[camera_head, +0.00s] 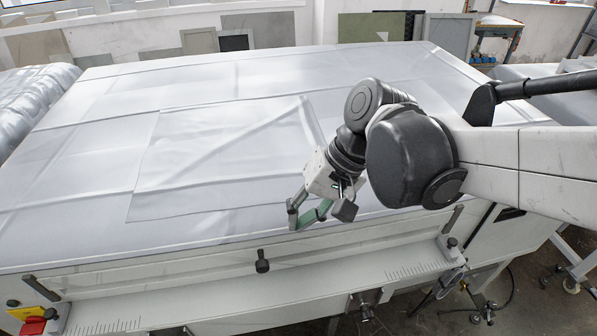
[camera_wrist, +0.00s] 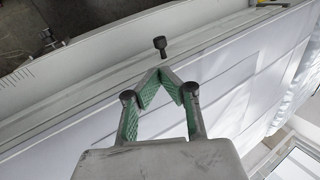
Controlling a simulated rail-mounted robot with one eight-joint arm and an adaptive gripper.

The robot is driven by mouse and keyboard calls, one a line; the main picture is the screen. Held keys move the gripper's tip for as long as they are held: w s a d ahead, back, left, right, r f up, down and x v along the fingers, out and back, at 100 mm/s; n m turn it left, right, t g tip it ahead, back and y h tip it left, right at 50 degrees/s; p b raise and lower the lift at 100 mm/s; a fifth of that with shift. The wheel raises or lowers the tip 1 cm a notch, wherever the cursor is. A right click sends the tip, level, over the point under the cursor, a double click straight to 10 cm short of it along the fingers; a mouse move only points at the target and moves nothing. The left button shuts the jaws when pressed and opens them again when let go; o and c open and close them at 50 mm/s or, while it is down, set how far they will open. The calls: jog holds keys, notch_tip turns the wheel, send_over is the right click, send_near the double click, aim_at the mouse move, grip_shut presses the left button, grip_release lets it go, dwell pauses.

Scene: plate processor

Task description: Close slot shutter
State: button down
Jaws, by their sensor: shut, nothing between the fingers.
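A black knob (camera_head: 262,262) stands out from the middle of the long pale front strip (camera_head: 180,280), which I take to be the slot shutter. The knob also shows in the wrist view (camera_wrist: 160,43), just beyond my fingertips. My gripper (camera_head: 298,224) has green-padded fingers and hangs over the front edge of the white top, above and to the right of the knob. In the wrist view my gripper (camera_wrist: 161,73) is shut, its tips meeting with nothing between them. A gap shows between tips and knob. I cannot tell how far the shutter is open.
The large white-covered top (camera_head: 80,200) spreads behind my gripper. Dark levers stand at the strip's left end (camera_head: 40,287) and right end (camera_head: 452,220). A red and yellow switch (camera_head: 33,326) is at the lower left. The space around the knob looks clear.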

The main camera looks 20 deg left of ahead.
aim_at(266, 264)
jog(key=x, duration=1.3)
jog(key=shift+w+f, duration=0.1)
jog(key=shift+f, duration=0.1)
jog(key=shift+f, duration=0.1)
notch_tip(266, 264, down, 5)
jog(key=b, duration=0.5)
